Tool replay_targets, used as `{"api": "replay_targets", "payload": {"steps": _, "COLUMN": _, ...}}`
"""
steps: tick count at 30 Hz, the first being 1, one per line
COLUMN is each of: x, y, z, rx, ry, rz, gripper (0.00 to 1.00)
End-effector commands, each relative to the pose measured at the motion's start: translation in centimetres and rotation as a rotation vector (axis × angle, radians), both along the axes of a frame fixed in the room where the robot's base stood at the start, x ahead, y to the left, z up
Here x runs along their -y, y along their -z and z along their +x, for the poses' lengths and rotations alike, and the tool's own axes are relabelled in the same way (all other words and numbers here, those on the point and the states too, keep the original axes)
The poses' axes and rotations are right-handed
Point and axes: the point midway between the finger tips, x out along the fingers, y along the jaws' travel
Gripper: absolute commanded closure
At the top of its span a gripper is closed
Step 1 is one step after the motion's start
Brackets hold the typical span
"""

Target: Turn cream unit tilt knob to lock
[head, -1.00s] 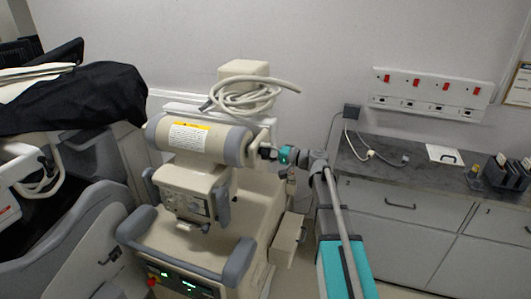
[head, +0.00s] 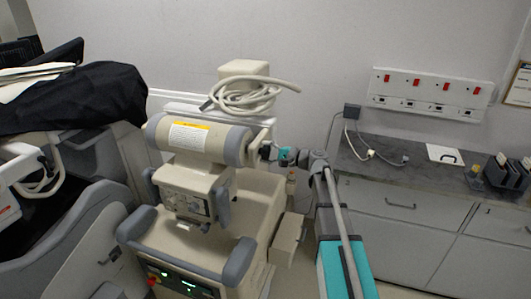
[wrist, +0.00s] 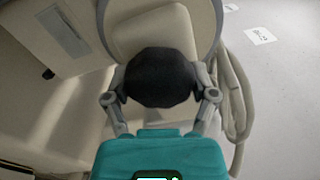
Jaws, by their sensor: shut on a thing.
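The cream unit (head: 255,215) stands in the middle of the head view, with a horizontal cream cylinder (head: 205,138) and grey end bands at its top. My gripper (head: 266,150) is at the right end of this cylinder. In the wrist view, a dark, faceted round knob (wrist: 160,77) sits in front of a cream housing. The two fingers of my gripper (wrist: 160,84) are on its left and right sides, shut on it. In the head view the knob is mostly hidden by the fingers, and I cannot read any lock mark.
A coiled cream hose (head: 245,97) lies on top of the unit. A black cover (head: 80,98) drapes over equipment at the left. A grey cabinet (head: 400,200) with a dark worktop stands at the right, below a wall socket panel (head: 430,92).

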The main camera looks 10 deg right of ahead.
Motion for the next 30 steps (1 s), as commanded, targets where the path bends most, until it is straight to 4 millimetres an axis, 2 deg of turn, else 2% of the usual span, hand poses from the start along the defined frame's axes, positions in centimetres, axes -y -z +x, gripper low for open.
{"api": "replay_targets", "payload": {"steps": 5, "x": 0.00, "y": -0.06, "z": 0.12, "rx": -0.001, "ry": 0.002, "rz": 0.004, "gripper": 0.74}}
{"api": "replay_targets", "payload": {"steps": 6, "x": 0.00, "y": -0.06, "z": 0.12, "rx": -0.001, "ry": 0.002, "rz": 0.004, "gripper": 0.22}}
{"api": "replay_targets", "payload": {"steps": 10, "x": -0.01, "y": -0.05, "z": 0.09, "rx": -0.001, "ry": 0.002, "rz": 0.002, "gripper": 0.00}}
{"api": "replay_targets", "payload": {"steps": 23, "x": 0.04, "y": -0.01, "z": -0.02, "rx": 0.000, "ry": 0.000, "rz": 0.001, "gripper": 0.00}}
{"api": "replay_targets", "payload": {"steps": 30, "x": 0.97, "y": -0.01, "z": -0.54, "rx": 0.000, "ry": 0.002, "rz": 0.000, "gripper": 0.00}}
